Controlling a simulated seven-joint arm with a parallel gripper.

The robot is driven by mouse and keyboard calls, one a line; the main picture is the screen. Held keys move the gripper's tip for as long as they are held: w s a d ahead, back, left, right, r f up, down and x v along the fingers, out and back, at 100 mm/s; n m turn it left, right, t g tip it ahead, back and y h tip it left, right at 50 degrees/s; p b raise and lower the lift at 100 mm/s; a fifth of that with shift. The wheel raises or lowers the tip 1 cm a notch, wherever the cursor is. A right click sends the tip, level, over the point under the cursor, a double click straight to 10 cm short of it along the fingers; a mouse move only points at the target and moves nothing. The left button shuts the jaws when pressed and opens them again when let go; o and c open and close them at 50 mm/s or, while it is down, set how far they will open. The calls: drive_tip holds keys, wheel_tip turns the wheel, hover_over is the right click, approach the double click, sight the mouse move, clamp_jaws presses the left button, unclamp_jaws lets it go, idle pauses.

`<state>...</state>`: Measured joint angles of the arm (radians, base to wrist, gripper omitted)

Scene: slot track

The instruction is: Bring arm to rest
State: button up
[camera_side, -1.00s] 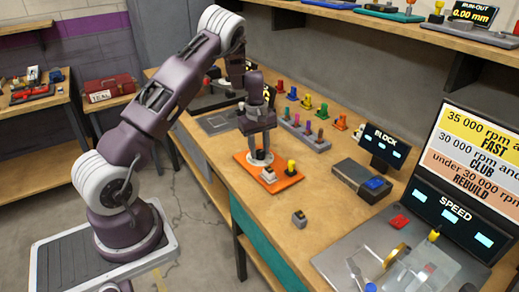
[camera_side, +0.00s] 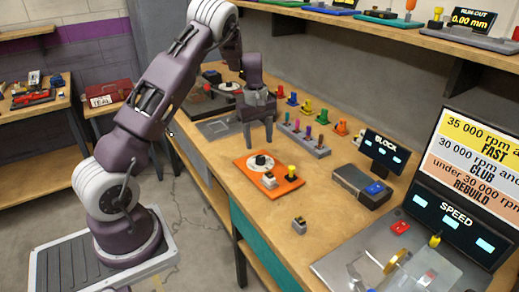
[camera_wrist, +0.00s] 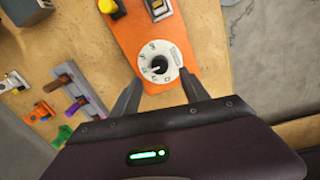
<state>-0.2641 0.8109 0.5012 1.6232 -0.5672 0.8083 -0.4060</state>
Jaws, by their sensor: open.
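My gripper (camera_side: 259,140) is above the wooden bench, behind the orange plate (camera_side: 246,164) as the side view shows it. Its two fingers point down, spread apart with nothing between them. The orange plate carries a white round dial (camera_side: 261,163) with a black centre knob. In the wrist view the dial (camera_wrist: 160,62) lies just beyond the fingertips, and the open fingers (camera_wrist: 158,82) frame its near side. The dial's markings are too small to read surely.
A grey rack (camera_side: 305,138) of coloured pieces and several coloured parts lie to the right of my gripper. A small grey block (camera_side: 299,225) sits nearer the bench's front.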

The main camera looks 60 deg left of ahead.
drive_tip(key=shift+r, duration=0.35)
drive_tip(key=s+d+r+m+t+h, duration=0.1)
drive_tip(key=s+d+r+m, duration=0.25)
drive_tip(key=d+r, duration=0.45)
drive_tip(key=s+d+r+m+t, duration=0.1)
drive_tip(key=s+d+r+m, duration=0.25)
drive_tip(key=d+r, duration=0.5)
drive_tip(key=s+d+r+m+t, duration=0.1)
drive_tip(key=s+d+m, duration=0.2)
drive_tip(key=s, duration=0.4)
drive_tip(key=s+d+r+m+t, duration=0.1)
drive_tip(key=s+d+m, duration=0.2)
drive_tip(key=s, duration=0.4)
drive_tip(key=s+d+r+m+y, duration=0.1)
drive_tip(key=s+d+m, duration=0.2)
drive_tip(key=s, duration=0.3)
drive_tip(key=shift+s+t, duration=0.4)
